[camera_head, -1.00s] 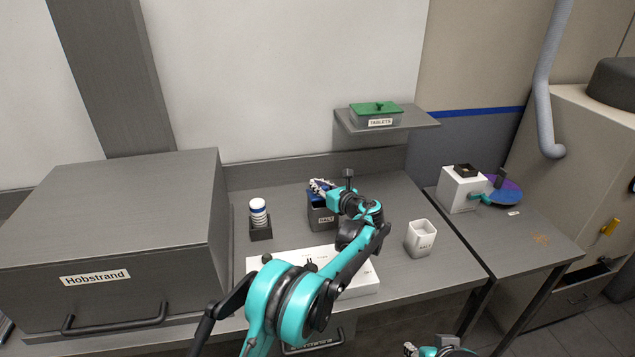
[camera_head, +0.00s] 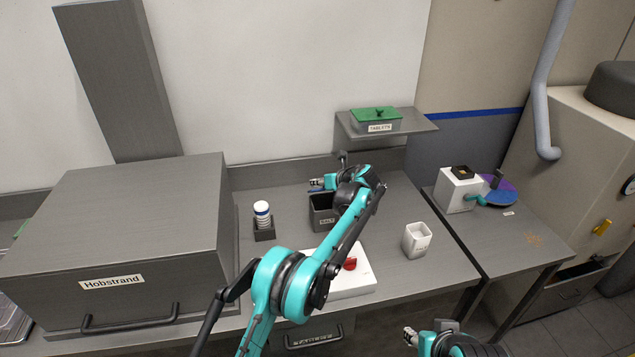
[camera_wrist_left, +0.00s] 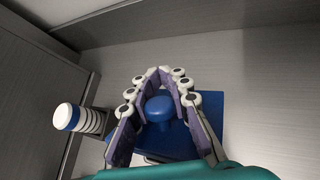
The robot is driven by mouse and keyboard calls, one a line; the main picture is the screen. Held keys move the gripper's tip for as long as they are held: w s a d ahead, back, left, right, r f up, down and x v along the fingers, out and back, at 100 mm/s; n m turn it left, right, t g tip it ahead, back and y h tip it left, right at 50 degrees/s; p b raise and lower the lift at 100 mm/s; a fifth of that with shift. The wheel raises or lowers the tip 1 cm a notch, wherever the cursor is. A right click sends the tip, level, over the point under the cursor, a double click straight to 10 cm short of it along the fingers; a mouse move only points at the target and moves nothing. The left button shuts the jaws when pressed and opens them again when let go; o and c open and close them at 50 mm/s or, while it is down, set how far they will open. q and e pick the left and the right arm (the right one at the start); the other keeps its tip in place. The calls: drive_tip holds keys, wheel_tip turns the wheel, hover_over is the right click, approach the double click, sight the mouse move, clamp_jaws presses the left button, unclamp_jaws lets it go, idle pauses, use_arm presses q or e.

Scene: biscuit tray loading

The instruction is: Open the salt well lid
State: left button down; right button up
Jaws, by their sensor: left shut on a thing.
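The salt well is a dark grey box labelled SALT (camera_head: 322,218) in the middle of the bench. Its top looks open and dark inside in the head view. My left gripper (camera_head: 317,184) is above and behind the well's opening. In the left wrist view its curved purple fingers (camera_wrist_left: 160,100) are shut around the round knob of the blue square lid (camera_wrist_left: 207,107). The arm mostly hides the lid in the head view. My right gripper (camera_head: 409,336) is low at the bottom edge, away from the well; its jaw state is unclear.
A stack of white discs (camera_head: 262,212) in a grey holder stands left of the well. A white pot (camera_head: 417,241) stands to its right. A white panel (camera_head: 362,285) with a red part (camera_head: 350,263) lies in front. A grey Hobstrand cabinet (camera_head: 110,240) fills the left.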

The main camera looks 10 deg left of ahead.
use_arm(q)
drive_tip(key=c, duration=1.4)
unclamp_jaws()
drive_tip(key=shift+c, duration=0.2)
